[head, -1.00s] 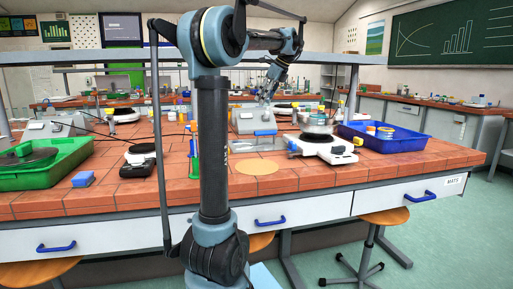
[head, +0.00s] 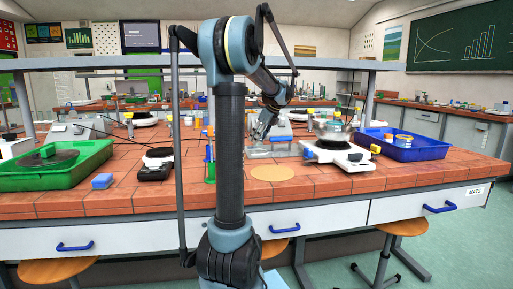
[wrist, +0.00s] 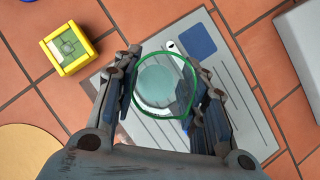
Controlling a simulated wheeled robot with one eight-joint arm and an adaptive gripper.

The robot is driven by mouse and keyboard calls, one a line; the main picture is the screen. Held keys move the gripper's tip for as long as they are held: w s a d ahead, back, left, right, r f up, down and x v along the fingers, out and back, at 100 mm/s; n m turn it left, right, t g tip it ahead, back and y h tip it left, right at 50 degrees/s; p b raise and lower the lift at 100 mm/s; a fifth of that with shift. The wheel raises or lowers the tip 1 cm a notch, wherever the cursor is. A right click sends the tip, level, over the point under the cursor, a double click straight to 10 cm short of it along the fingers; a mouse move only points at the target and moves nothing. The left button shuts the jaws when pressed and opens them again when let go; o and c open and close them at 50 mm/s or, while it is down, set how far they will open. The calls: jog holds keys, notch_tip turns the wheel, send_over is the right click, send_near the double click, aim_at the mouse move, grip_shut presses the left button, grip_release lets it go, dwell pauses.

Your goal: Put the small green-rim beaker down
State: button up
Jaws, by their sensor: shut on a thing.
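The small green-rim beaker (wrist: 158,84) is clear glass and sits between the fingers of my gripper (wrist: 165,95) in the wrist view, which are shut on it from both sides. Its green rim faces the camera. Below it lies a pale printed sheet (wrist: 246,112) with a blue square. I cannot tell whether the beaker's base touches the sheet. In the head view my gripper (head: 262,132) is low over the tiled bench (head: 330,183), behind the round tan mat (head: 272,173). The beaker is small and hard to make out there.
A yellow-edged block (wrist: 68,48) is left of the sheet, and a grey device edge (wrist: 302,50) is at right. In the head view a white hotplate (head: 340,157) and a blue tray (head: 415,152) stand to the right. A green tray (head: 60,178) is far left.

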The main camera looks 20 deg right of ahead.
aim_at(258, 144)
jog(key=shift+f, duration=1.95)
jog(key=shift+f, duration=0.1)
jog(key=o, duration=0.8)
